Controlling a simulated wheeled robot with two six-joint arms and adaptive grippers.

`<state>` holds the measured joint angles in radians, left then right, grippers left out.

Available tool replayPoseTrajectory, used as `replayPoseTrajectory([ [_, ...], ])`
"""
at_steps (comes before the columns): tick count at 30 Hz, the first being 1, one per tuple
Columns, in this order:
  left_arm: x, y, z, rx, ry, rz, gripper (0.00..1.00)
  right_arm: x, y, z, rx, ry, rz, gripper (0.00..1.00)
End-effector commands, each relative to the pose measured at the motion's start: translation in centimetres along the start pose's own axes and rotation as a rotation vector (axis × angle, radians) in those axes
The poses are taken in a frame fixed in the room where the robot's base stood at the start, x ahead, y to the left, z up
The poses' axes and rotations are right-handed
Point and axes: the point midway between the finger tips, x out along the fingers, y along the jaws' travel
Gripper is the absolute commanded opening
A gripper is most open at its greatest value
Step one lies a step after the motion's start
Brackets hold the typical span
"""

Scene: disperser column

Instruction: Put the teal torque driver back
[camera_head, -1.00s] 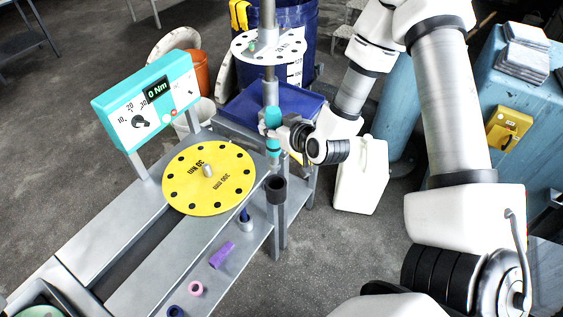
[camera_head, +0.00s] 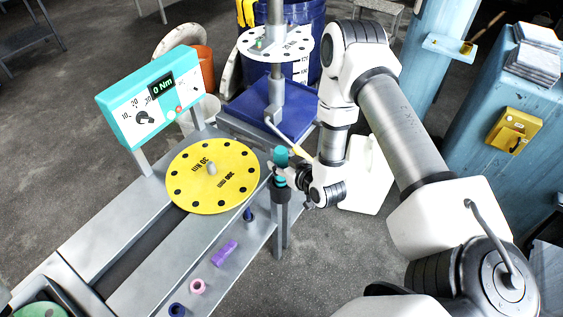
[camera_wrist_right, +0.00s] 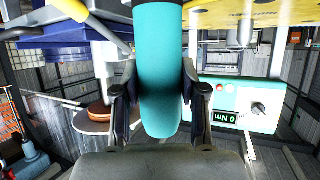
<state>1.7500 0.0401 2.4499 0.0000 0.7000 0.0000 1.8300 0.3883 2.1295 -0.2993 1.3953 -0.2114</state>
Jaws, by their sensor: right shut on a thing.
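My right gripper (camera_head: 281,172) is shut on the teal torque driver (camera_head: 281,155). The driver stands about upright, with its top above the fingers and a teal part showing just below them. In the right wrist view the teal handle (camera_wrist_right: 160,65) fills the gap between the two fingers (camera_wrist_right: 160,95). The dark round holder (camera_head: 281,192) on a grey post is directly below the driver, at the bench edge. The driver's lower end is at the holder's mouth; I cannot tell how far inside it is. My left gripper is not in view.
A yellow disc with holes (camera_head: 212,190) lies left of the holder. The teal torque meter (camera_head: 150,98) reads 0 Nm. A blue-handled bit (camera_head: 248,217), a purple piece (camera_head: 224,252) and pink (camera_head: 197,286) and blue rings are on the lower shelf. A white jug (camera_head: 365,185) stands behind my arm.

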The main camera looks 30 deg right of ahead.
Motion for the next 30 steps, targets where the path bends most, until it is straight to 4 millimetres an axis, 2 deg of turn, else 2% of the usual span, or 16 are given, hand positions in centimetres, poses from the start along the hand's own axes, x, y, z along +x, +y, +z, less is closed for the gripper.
replayPoseTrajectory([
  [3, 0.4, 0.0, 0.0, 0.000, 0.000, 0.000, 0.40, 0.2, 0.0, 0.3, 0.000, 0.002, 0.000, 0.00],
  [4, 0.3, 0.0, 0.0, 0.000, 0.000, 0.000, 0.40, 0.2, 0.0, 0.3, 0.000, 0.000, 0.000, 0.49],
  [6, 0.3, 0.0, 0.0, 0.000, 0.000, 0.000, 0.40, 0.1, 0.0, 0.3, 0.000, 0.000, 0.000, 0.67],
  [14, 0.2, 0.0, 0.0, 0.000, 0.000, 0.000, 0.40, 0.1, 0.0, 0.2, 0.000, 0.000, 0.000, 0.67],
  [18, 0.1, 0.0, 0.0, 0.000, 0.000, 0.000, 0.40, -0.5, 0.1, 0.1, 0.001, -0.002, 0.001, 0.67],
  [22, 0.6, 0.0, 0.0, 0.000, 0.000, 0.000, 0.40, -3.0, 0.1, 0.2, 0.005, -0.003, 0.002, 0.67],
  [30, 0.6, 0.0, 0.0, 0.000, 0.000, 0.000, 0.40, -10.0, 0.1, -0.1, 0.006, -0.003, 0.002, 0.67],
])
